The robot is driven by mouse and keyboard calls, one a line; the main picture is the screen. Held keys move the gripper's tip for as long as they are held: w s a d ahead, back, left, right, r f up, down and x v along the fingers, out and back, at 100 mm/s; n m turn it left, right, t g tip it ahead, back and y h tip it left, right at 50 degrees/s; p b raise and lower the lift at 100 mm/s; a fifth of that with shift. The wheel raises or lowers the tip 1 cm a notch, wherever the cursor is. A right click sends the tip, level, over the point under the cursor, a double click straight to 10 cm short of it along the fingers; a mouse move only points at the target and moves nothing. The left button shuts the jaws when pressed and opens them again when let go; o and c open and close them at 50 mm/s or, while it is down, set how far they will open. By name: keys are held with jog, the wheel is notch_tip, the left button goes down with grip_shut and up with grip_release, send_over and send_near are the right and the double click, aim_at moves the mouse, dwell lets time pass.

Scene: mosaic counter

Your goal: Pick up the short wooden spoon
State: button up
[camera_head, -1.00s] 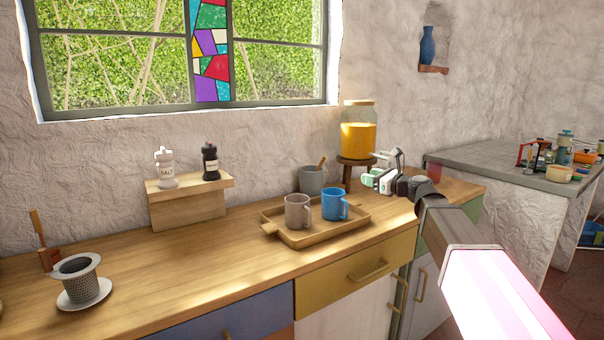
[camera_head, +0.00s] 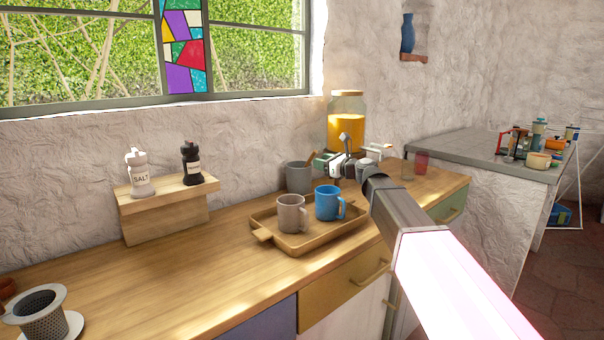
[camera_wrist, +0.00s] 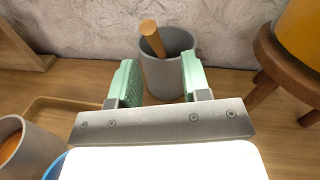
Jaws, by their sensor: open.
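The short wooden spoon (camera_wrist: 152,38) stands tilted in a grey crock (camera_wrist: 168,75), its round handle end sticking up above the rim in the wrist view. Its lower part is hidden inside the crock. In the head view the grey crock (camera_head: 297,178) stands behind the tray, and my gripper (camera_head: 322,161) is beside its rim and largely covers the spoon there. In the wrist view my gripper (camera_wrist: 158,72) is open, with its green fingers apart and nothing between them. The crock and spoon appear beyond the fingertips, between them in the picture.
A wooden tray (camera_head: 290,248) holds a grey mug (camera_head: 291,214) and a blue mug (camera_head: 327,203) in front of the crock. A juice jar (camera_head: 346,125) on a wooden stand is to the right. Salt (camera_head: 139,173) and pepper (camera_head: 190,163) shakers stand on a riser at left.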

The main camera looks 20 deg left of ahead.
aim_at(311, 158)
jog(key=shift+x, duration=2.65)
jog(key=shift+s+r, duration=0.1)
jog(key=shift+s, duration=0.05)
grip_shut()
